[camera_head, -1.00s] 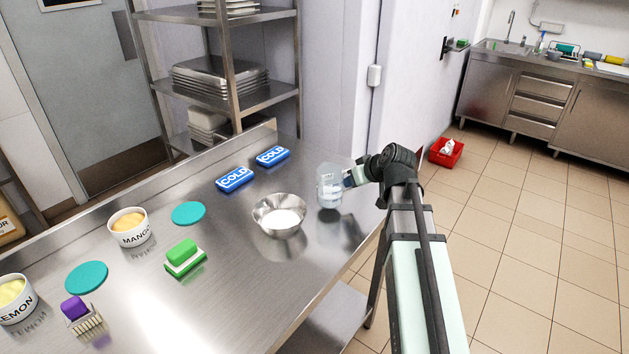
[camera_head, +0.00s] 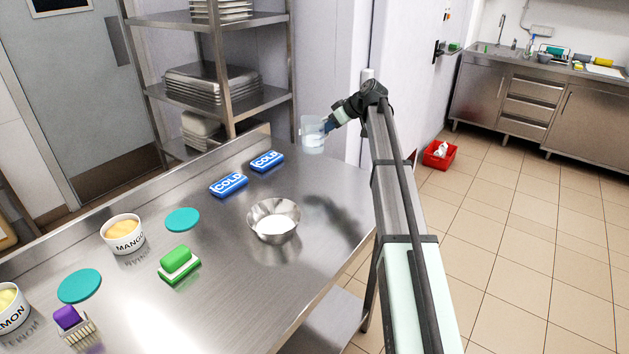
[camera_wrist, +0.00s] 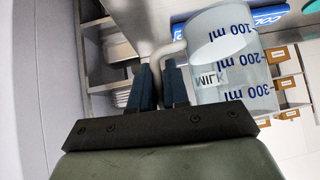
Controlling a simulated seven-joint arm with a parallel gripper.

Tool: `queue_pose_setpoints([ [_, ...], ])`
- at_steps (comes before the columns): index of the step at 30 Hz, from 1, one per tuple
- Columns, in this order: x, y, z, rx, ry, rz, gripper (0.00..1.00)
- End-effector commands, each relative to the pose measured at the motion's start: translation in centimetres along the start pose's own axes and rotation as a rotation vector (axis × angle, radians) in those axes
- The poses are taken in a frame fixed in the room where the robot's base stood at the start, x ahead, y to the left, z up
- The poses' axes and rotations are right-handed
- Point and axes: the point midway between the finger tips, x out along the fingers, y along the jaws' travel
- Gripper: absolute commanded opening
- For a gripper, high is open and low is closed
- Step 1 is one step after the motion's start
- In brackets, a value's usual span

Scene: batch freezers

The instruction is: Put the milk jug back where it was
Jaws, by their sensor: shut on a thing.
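The milk jug (camera_head: 312,135) is a clear measuring jug. In the wrist view the jug (camera_wrist: 232,72) shows a MILK label and blue ml marks, upside down in that picture. My gripper (camera_head: 331,124) is shut on its handle; in the wrist view the two blue fingers (camera_wrist: 160,80) close on the handle. The jug is held above the far right part of the steel table (camera_head: 225,300), apart from the surface. A steel bowl (camera_head: 274,221) with white contents stands on the table below and to the left of the jug.
Two blue COLD packs (camera_head: 229,184) (camera_head: 267,161) lie left of the jug. A green-topped brush or sponge (camera_head: 179,264), teal discs (camera_head: 182,220) and a MANGO tub (camera_head: 123,234) stand further left. A steel shelf rack (camera_head: 222,70) rises behind the table. The table right of the bowl is clear.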

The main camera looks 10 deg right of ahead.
Motion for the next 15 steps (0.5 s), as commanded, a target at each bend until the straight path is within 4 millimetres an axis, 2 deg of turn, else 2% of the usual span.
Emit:
queue_pose_setpoints([
  [8, 0.0, -1.2, 0.6, -0.094, -0.008, -0.097, 0.00],
  [15, 1.6, -1.2, 2.2, -0.103, -0.009, -0.107, 0.00],
])
